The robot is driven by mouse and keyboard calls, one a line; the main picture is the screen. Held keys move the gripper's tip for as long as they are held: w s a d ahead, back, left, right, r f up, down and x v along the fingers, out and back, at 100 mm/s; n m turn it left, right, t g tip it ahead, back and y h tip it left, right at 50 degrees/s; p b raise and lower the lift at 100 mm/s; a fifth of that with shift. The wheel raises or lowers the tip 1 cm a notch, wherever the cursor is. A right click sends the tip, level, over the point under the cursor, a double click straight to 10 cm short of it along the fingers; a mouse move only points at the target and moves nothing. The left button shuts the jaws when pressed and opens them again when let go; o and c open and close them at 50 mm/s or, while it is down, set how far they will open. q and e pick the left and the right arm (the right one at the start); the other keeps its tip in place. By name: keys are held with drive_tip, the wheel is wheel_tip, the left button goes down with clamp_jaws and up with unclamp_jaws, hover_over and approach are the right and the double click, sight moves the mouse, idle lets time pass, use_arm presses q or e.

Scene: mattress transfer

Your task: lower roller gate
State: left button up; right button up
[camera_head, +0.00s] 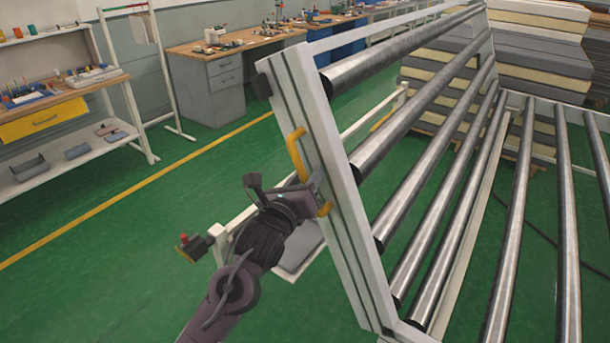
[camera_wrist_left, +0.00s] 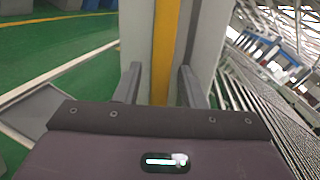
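The roller gate is a white frame (camera_head: 318,135) with several long metal rollers (camera_head: 413,190); it stands tilted in the middle and right of the head view. A yellow handle (camera_head: 296,152) is fixed to its near end post. My left gripper (camera_head: 315,187) is at this handle, hiding its middle part. In the left wrist view, the yellow handle (camera_wrist_left: 165,50) runs upright between the two fingers of my left gripper (camera_wrist_left: 158,88). The fingers are apart, with space seen beside the handle. My right gripper is in neither view.
Stacked grey and cream mattresses (camera_head: 535,50) are behind the rollers at the upper right. Workbenches (camera_head: 225,65) stand along the back wall, and a white shelf (camera_head: 75,160) is at the left. The green floor (camera_head: 120,260) at the left is mostly clear.

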use_arm(q)
clamp_jaws()
idle(0.3)
